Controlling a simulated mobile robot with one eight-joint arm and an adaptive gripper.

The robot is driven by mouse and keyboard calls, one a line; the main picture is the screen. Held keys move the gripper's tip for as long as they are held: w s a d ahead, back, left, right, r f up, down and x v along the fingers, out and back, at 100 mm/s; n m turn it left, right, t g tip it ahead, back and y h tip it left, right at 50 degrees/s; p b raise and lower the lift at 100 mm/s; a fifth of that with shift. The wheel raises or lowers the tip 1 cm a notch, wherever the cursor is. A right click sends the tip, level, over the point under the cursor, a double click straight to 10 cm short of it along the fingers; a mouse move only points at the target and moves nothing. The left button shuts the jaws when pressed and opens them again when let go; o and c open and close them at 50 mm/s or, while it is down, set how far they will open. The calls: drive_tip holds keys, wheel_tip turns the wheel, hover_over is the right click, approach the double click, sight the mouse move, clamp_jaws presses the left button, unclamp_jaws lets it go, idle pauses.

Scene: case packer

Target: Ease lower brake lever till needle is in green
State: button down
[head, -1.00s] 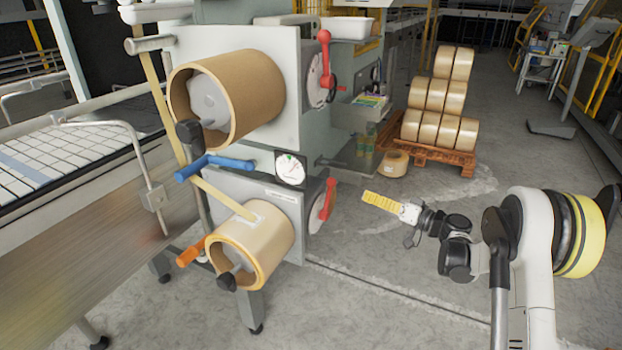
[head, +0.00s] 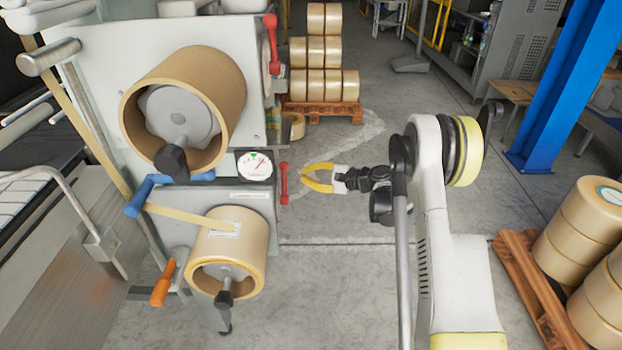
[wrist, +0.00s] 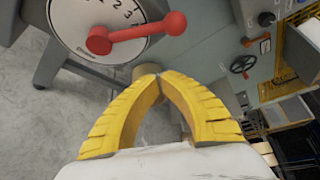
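The lower brake lever (head: 284,183) is red and stands roughly upright on the right side of the machine. In the wrist view the red lever (wrist: 135,33) lies across a round white dial plate (wrist: 75,25) with numbers, its knob towards the right. My gripper (head: 303,179) has yellow fingers, just right of the lever and apart from it. In the wrist view its fingertips (wrist: 158,75) meet with nothing between them, below the lever. The round gauge (head: 255,165) has a small green mark near the top; its needle seems to point upper right, off the green, but is small.
An upper red lever (head: 271,42) stands above on the machine. The upper roll (head: 185,105) and lower roll (head: 240,250) stick out to its left. Pallets of rolls stand behind (head: 322,110) and at right (head: 525,275). Floor below my gripper is clear.

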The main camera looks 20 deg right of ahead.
sight(284, 182)
drive_tip(key=a, duration=0.1)
drive_tip(key=a+b, duration=0.1)
drive_tip(key=a, duration=0.1)
drive_tip(key=a+r+b, duration=0.1)
drive_tip(key=a, duration=0.1)
idle(0.4)
